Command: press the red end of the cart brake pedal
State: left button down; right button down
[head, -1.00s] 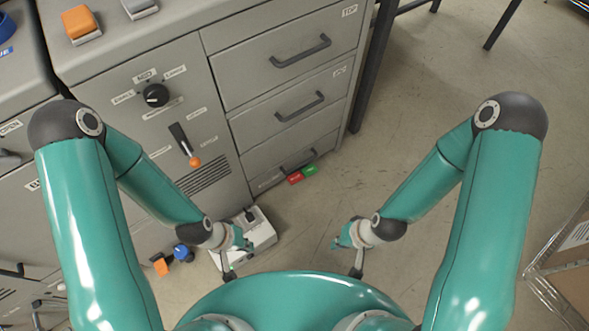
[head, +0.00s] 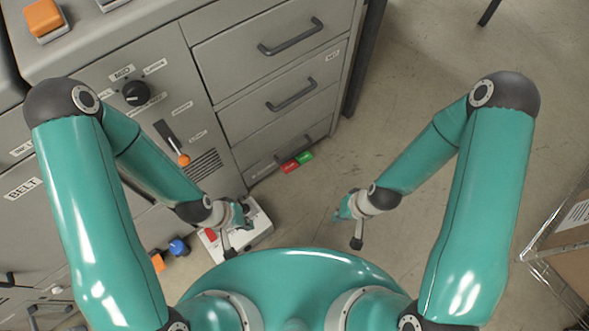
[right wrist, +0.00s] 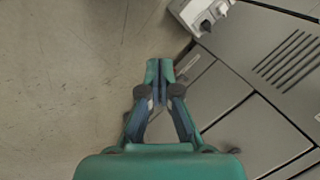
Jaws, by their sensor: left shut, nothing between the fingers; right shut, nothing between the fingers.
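A small pedal with a red end (head: 290,167) and a green end (head: 305,157) shows in the head view, low at the foot of the grey drawer unit. The red end is on the left, the green end on the right. My left gripper (head: 245,214) is shut and empty, left of and below the pedal in the picture, over a white box. My right gripper (head: 341,210) is shut and empty, right of and below the pedal, over bare floor. Both are apart from the pedal. In the right wrist view my right gripper (right wrist: 160,70) points at floor; no pedal shows there.
The white box (head: 258,222) with a red patch stands on the floor by the cabinet. Blue (head: 178,247) and orange (head: 157,262) parts sit low left of it. Floor (head: 400,120) right of the drawers is clear.

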jog(key=w+f+n+b, duration=0.2)
jog(key=w+f+b, duration=0.5)
jog(key=f, duration=0.8)
jog(key=w+a+f+n+t+y+b, duration=0.1)
jog(key=w+a+f+n+t+b, duration=0.1)
jog(key=w+f+b, duration=0.3)
jog(key=w+a+f+n+t+y+b, duration=0.2)
jog(key=w+f+b, duration=0.3)
jog(key=w+f, duration=0.8)
jog(key=w+a+n+t, duration=0.1)
jog(key=w, duration=0.4)
jog(key=shift+w+a+n+t+b, duration=0.2)
jog(key=shift+w+n+t+b, duration=0.1)
